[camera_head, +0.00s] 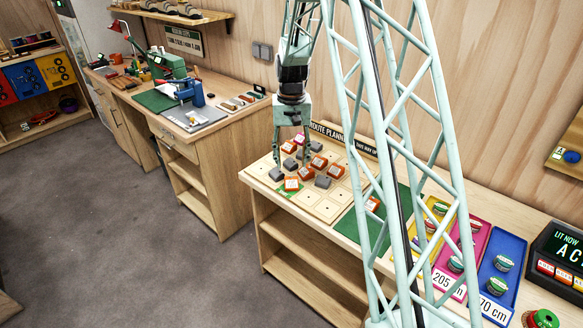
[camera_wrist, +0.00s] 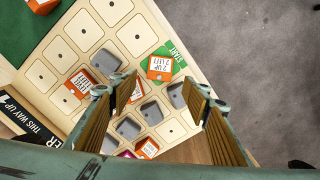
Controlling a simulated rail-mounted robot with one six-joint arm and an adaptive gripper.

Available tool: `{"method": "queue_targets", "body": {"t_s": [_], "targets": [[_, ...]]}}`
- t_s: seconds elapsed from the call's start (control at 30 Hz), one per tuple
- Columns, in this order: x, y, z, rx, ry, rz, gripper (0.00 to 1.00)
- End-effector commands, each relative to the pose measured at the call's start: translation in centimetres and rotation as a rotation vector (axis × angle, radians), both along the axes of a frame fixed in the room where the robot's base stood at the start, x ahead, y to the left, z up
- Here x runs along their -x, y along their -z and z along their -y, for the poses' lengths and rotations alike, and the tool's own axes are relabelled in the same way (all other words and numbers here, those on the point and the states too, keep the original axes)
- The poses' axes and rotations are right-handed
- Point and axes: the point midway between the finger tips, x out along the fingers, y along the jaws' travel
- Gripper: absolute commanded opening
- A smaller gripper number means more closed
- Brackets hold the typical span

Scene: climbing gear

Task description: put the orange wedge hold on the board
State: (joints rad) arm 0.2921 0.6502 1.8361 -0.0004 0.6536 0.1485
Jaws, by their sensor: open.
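The board (camera_head: 262,172) is a pale wooden grid of square cells on the bench. Several orange blocks with white labels and several grey blocks sit on it. One labelled orange block (camera_wrist: 160,65) is beside the green START mark. Another orange piece (camera_head: 372,204) lies off the grid on the green mat; it also shows, cut off, in the wrist view (camera_wrist: 42,5). I cannot tell by shape which orange piece is the wedge hold. My gripper (camera_head: 291,143) points down over the back part of the board, open; its fingers (camera_wrist: 160,98) stand apart above the blocks, seemingly empty.
Yellow, magenta and blue trays (camera_head: 505,245) with round tins stand right of the green mat (camera_head: 352,228). A route planner sign (camera_head: 335,136) edges the board's back. A grey block (camera_wrist: 128,128) and others crowd the space under my fingers. Several cells are bare.

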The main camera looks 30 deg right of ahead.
Motion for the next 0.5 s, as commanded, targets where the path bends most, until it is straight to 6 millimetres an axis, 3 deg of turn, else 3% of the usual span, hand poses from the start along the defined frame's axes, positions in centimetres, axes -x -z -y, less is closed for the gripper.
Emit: {"method": "queue_targets", "body": {"t_s": [0.2,0.5], "targets": [[0.0,-2.0,0.0,0.000,0.000,0.001,0.44],[0.0,-2.5,0.0,0.000,0.000,0.000,0.44]]}}
